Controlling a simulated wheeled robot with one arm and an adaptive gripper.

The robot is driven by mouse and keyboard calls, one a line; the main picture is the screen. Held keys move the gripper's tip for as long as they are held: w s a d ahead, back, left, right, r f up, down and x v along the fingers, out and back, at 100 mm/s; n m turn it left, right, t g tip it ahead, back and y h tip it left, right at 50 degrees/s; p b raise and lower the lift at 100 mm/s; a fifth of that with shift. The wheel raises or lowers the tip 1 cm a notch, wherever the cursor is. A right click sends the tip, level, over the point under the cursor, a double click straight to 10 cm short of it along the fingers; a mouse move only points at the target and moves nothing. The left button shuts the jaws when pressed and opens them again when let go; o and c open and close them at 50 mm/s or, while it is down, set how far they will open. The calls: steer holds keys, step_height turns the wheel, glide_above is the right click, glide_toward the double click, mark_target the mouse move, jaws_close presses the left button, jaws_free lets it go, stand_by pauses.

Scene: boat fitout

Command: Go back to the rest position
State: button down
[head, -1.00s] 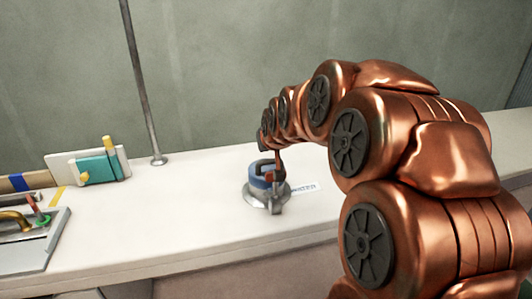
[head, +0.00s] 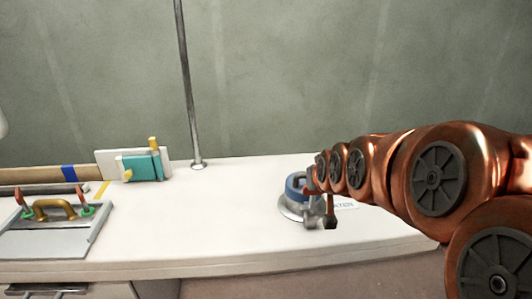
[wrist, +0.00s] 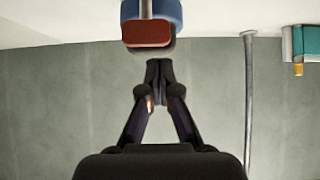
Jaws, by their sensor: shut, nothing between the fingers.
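My gripper (wrist: 159,72) is in the middle of the wrist view, its dark fingertips together with nothing between them. Just beyond the tips, that view shows part of a blue body with a red-brown block (wrist: 146,34) in front; I see no contact. In the head view, my copper arm reaches in from the right toward a blue-topped round device (head: 296,187) with a grey flared base, standing on the white counter. The arm's end overlaps the device there, so my fingertips cannot be made out clearly.
The white counter (head: 220,222) is clear between the device and the grey tray (head: 50,243) with handles at left. A teal block (head: 138,168) with a white panel stands at the back left. A metal pole (head: 187,85) rises near the wall.

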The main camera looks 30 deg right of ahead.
steer(key=shift+a+f, duration=0.1)
steer(key=s+a+f+n+g+y, duration=0.1)
steer(key=s+a+f+g+y, duration=0.1)
steer(key=s+a+f, duration=0.3)
steer(key=s+a+f+n+g+y, duration=0.1)
steer(key=s+a+f+g, duration=0.25)
steer(key=a, duration=0.35)
steer(key=s+a+f+n+g, duration=0.1)
steer(key=s+a+f+g, duration=0.2)
steer(key=s, duration=0.5)
steer(key=s+a+n+g, duration=0.1)
steer(key=s+a+g, duration=0.35)
steer(key=s, duration=0.35)
step_height(320, 180, up, 20)
steer(key=t+p, duration=0.2)
steer(key=p, duration=1.6)
steer(key=shift+a+y+p, duration=0.25)
steer(key=shift+y+p, duration=0.15)
steer(key=shift+d+f, duration=0.15)
